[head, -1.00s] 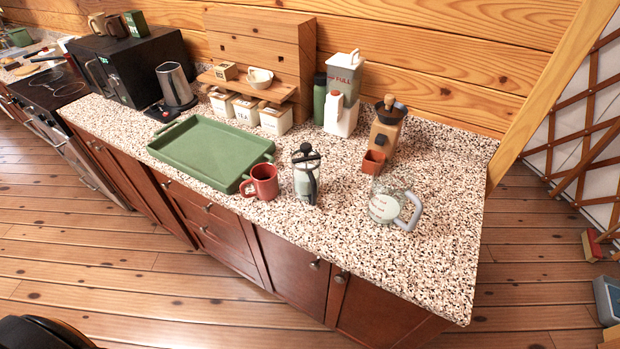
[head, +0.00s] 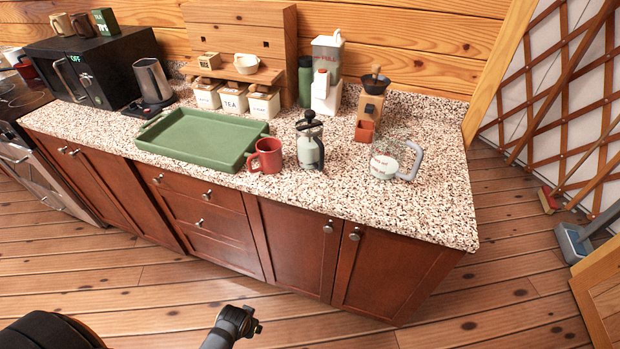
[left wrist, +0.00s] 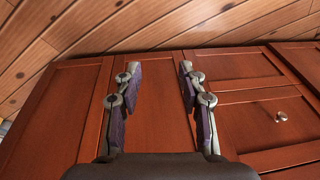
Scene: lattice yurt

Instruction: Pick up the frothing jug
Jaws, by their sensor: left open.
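A clear jug (head: 385,160) with a grey handle and whitish contents stands upright on the right part of the speckled counter (head: 420,205). It may be the frothing jug; its label is too small to read. A press pot (head: 310,148) with a black lid and handle stands to its left. My left gripper (left wrist: 158,72) is open and empty in the left wrist view, in front of the red-brown cabinet doors. In the head view an arm part of mine shows low in front of the cabinets, well apart from the jug. My right gripper is not in view.
A red mug (head: 266,155) stands beside the green tray (head: 170,151). The counter's right front is clear. A grey object (head: 574,243) is on the floor at right.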

